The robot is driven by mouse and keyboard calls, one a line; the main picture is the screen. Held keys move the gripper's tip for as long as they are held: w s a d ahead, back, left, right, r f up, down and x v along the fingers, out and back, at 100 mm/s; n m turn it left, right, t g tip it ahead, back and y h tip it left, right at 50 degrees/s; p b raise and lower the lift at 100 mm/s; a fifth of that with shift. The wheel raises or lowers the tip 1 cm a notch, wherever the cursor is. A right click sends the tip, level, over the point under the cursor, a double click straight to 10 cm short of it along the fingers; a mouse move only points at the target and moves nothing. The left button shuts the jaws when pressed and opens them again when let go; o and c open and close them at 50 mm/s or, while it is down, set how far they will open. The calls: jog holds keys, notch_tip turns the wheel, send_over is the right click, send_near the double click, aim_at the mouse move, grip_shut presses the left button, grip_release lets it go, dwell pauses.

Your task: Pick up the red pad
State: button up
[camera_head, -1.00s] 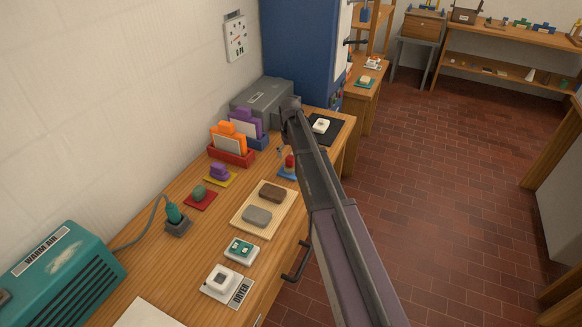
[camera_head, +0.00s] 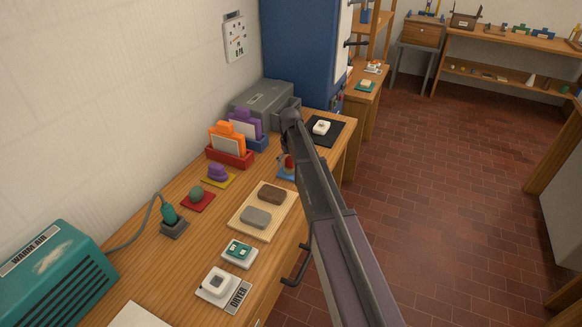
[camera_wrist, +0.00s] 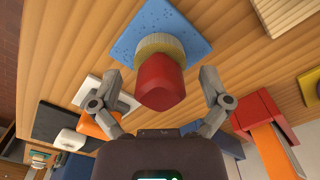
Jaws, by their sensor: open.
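The red pad (camera_wrist: 158,82) is a red block with a rounded cream base. It stands on a blue speckled mat (camera_wrist: 185,22) on the wooden bench. In the head view the red pad (camera_head: 288,161) is partly hidden behind my arm, and only a piece of the blue mat (camera_head: 284,174) shows. My gripper (camera_wrist: 161,102) is open, with one finger on each side of the red pad in the wrist view. A gap shows between each finger and the pad, and nothing is held.
A cream ribbed tray (camera_head: 247,226) with brown and grey blocks lies nearer on the bench. A red holder (camera_head: 230,158) with an orange card stands close by the wall side. A black mat (camera_head: 330,136) with a white piece lies beyond my arm.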

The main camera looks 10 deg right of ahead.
jog(key=c, duration=1.3)
jog(key=shift+c, duration=0.2)
jog(key=shift+r, duration=0.15)
notch_tip(320, 180, up, 4)
jog(key=p, duration=0.3)
jog(key=shift+f+p, duration=0.25)
jog(key=shift+p, duration=0.1)
jog(key=s+d, duration=0.2)
jog(key=s, duration=0.5)
jog(key=s+d+r+p, duration=0.1)
jog(key=s+d, duration=0.2)
jog(key=s, duration=0.5)
jog(key=shift+s+r, duration=0.1)
jog(key=o, duration=0.7)
jog(key=c, duration=0.5)
